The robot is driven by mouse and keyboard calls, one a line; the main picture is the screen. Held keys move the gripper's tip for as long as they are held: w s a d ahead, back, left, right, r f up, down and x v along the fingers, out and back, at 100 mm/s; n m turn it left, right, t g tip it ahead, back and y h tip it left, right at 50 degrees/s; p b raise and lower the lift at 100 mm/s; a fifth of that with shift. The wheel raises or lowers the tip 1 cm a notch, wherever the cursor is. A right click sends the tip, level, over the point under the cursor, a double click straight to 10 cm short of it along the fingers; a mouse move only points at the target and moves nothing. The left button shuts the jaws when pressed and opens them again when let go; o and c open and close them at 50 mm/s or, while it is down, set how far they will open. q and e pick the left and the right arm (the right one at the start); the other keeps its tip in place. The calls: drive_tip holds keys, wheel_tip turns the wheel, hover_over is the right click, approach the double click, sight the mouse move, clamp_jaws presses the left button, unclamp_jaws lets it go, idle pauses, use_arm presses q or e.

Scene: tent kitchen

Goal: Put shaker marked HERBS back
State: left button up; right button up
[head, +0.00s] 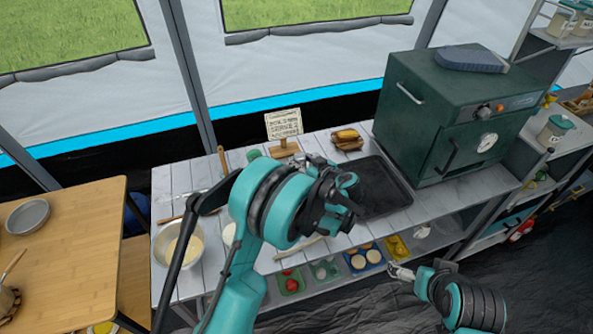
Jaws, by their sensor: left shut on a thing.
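My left gripper (318,163) is over the slatted worktop (345,229), between the sign and the black tray. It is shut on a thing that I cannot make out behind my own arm. My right gripper (400,272) is low at the right, in front of the lower shelf; its jaws are too small to judge. I can read no HERBS label. A jar with a teal lid (554,132) stands on the right-hand shelf, and other jars (570,14) stand on the shelf above. A small green top (254,155) shows on the worktop behind my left arm.
A black tray (378,190) lies before the green oven (446,112). A bowl (181,243) is at the front left. Several food tubs (366,258) fill the lower shelf.

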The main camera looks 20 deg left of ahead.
use_arm(q)
drive_tip(key=w+f, duration=0.1)
drive_tip(key=w+a+f+b, duration=0.1)
drive_tip(key=w, duration=0.1)
drive_tip(key=w+a+f, duration=0.1)
drive_tip(key=shift+w+a, duration=0.15)
drive_tip(key=shift+a, duration=0.1)
wheel_tip(320, 180, down, 4)
drive_tip(key=shift+f+b, duration=0.1)
drive_tip(key=shift+b, duration=1)
drive_tip(key=o, duration=0.9)
drive_tip(key=shift+o, duration=0.2)
